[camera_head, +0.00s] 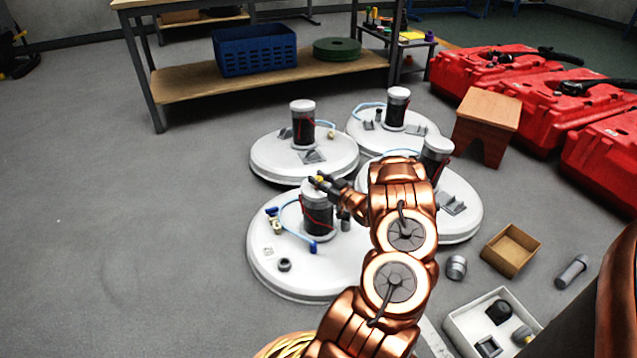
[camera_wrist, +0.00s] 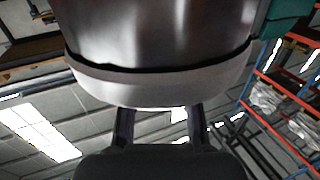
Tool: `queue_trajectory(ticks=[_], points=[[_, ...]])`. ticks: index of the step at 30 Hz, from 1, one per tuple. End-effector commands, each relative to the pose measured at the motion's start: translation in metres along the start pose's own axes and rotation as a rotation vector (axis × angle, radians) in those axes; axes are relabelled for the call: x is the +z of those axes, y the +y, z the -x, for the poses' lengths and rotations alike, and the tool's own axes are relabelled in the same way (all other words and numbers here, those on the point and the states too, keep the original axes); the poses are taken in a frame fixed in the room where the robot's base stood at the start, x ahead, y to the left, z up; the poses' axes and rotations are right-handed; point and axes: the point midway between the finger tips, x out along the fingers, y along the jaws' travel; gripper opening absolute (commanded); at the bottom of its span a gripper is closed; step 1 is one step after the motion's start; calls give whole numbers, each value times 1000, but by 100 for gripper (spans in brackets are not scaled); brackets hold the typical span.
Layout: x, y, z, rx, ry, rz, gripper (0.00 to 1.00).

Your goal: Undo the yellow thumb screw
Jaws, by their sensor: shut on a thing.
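The yellow thumb screw (camera_head: 318,179) shows as a small yellow spot at the top of the dark motor cylinder (camera_head: 317,211) on the front white round deck (camera_head: 262,262). My gripper (camera_head: 323,181) reaches it from the right and is shut on it. Whether the screw is still seated cannot be told. In the wrist view, my two dark fingers (camera_wrist: 160,122) stand below the pale rim of a large grey cylinder (camera_wrist: 160,88). The screw cannot be made out there.
Other white decks with motors (camera_head: 300,160) stand close behind. A blue hose (camera_head: 312,246) and fittings lie on the front deck. At right are a wooden stool (camera_head: 487,122), a cardboard box (camera_head: 491,262), a white tray (camera_head: 456,331) and red tanks (camera_head: 595,100). Left floor is clear.

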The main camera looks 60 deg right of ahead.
Motion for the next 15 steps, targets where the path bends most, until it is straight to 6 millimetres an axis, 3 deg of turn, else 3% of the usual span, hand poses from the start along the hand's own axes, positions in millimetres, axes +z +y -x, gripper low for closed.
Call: queue_trajectory(ticks=[15], points=[[2, 2, 0, -279, -1, 2, 0]])
